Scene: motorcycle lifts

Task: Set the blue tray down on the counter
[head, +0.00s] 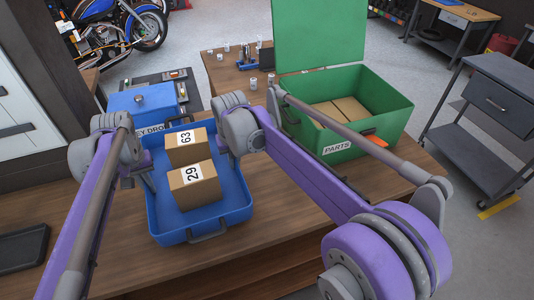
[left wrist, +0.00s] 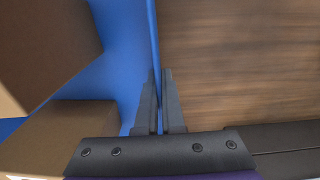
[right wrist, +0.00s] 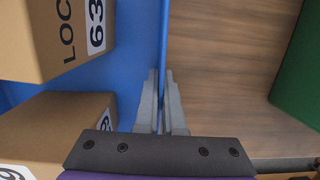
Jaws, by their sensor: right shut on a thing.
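The blue tray (head: 235,208) is over the wooden counter (head: 280,200) in the head view, looking about level. I cannot tell whether its bottom touches the counter. Two cardboard boxes, marked 63 (head: 178,154) and 29 (head: 182,198), sit in it. My left gripper (left wrist: 158,100) has its fingers on both sides of one tray wall (left wrist: 154,35), closed on it. My right gripper (right wrist: 163,100) is shut on the opposite tray wall (right wrist: 164,35). The arms hide parts of the tray's sides in the head view.
An open green parts bin (head: 350,148) with boxes stands right of the tray. A blue box (head: 140,103) stands behind it. A black tray (head: 22,250) lies at the counter's left. Bare counter shows between tray and bin.

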